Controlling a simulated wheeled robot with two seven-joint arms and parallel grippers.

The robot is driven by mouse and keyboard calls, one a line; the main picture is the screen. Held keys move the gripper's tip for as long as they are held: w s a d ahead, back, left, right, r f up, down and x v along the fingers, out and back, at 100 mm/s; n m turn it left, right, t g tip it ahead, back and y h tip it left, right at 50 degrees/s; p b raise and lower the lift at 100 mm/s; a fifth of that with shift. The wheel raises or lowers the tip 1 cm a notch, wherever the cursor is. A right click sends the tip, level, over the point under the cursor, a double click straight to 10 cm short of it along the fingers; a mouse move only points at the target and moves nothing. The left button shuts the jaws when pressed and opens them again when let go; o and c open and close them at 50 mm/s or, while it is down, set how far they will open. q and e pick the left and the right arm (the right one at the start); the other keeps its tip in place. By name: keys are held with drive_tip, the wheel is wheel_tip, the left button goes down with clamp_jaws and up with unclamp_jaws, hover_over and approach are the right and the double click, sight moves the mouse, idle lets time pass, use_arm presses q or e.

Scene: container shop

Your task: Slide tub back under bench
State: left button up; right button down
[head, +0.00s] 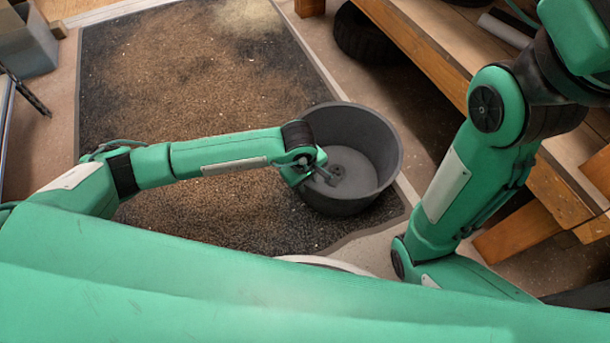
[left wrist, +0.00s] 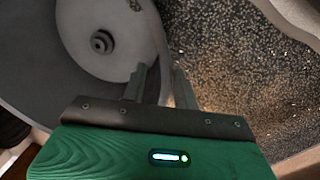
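The dark grey round tub (head: 362,128) stands upright on the speckled mat near its right edge, left of the wooden bench (head: 430,55). My left gripper (head: 326,178) is at the tub's left side, its tips over the inside. In the left wrist view, the fingers (left wrist: 160,88) straddle the tub's wall, one inside and one outside over the mat. A narrow gap shows beside the wall, so they look open around it. The tub (left wrist: 25,75) has a pale round disc in its bottom. My right arm is at the right; its gripper is out of view.
The dark mat (head: 180,70) covers the floor to the left and is mostly clear. A black tyre (head: 362,38) lies under the bench at the back. Wooden bench legs stand at the right. A grey bin (head: 28,45) is at the far left.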

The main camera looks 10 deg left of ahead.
sight(308, 190)
use_arm(q)
drive_tip(key=shift+w+d+f+b, duration=0.1)
drive_tip(key=shift+f+b, duration=0.35)
drive_tip(key=shift+f, duration=0.6)
drive_tip(key=shift+w+d+f+b, duration=0.1)
drive_tip(key=shift+f+b, duration=0.3)
drive_tip(key=shift+f, duration=0.6)
clamp_jaws()
drive_tip(key=shift+w+r, duration=0.1)
